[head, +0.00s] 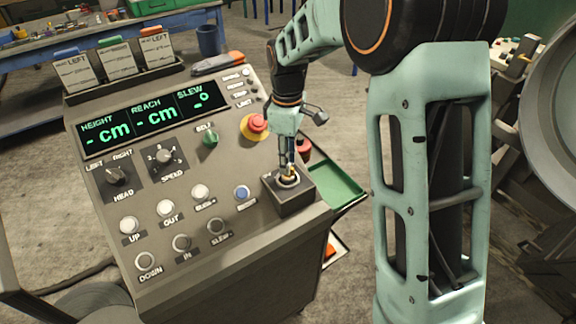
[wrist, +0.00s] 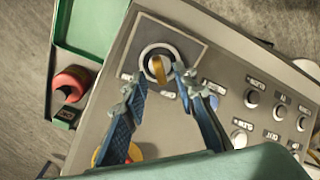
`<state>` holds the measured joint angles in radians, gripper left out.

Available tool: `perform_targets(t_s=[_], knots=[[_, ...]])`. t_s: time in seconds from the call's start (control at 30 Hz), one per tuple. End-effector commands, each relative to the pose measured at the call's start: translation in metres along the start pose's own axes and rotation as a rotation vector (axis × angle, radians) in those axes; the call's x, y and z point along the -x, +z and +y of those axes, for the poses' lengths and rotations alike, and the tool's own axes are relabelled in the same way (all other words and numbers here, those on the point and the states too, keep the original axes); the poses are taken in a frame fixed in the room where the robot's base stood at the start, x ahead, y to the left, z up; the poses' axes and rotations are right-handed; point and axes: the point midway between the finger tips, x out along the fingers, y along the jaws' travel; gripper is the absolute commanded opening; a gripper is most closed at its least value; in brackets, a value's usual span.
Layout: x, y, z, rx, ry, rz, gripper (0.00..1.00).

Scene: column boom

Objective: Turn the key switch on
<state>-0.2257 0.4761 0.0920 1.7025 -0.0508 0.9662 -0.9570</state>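The key switch (head: 289,181) is a round metal-ringed lock on a dark square box at the right front corner of the grey control panel. In the wrist view its brass-coloured key (wrist: 158,69) stands in the ring, seen nearly edge-on. My gripper (head: 287,163) points down at the key from above. In the wrist view its two fingers (wrist: 157,78) are spread, one on each side of the key, with visible gaps. I cannot tell how far the fingertips are above the ring. The switch's label is not readable.
The panel display (head: 155,116) shows green dashes for height, reach and slew. A red emergency button (head: 257,123) on yellow and a green knob (head: 210,139) sit behind the switch. A blue button (head: 242,192) is left of it. A green tray (head: 338,186) juts out right.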

Motion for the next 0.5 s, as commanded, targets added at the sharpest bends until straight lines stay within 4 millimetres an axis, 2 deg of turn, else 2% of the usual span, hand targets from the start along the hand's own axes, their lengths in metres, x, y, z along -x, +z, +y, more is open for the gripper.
perform_targets(t_s=[0.1,0.2,0.5], knots=[[-0.017,0.000,-0.001,0.000,-0.003,-0.002,0.26],[-0.026,0.000,0.000,-0.001,0.000,0.000,0.26],[-0.032,0.000,0.000,-0.001,0.001,0.000,0.26]])
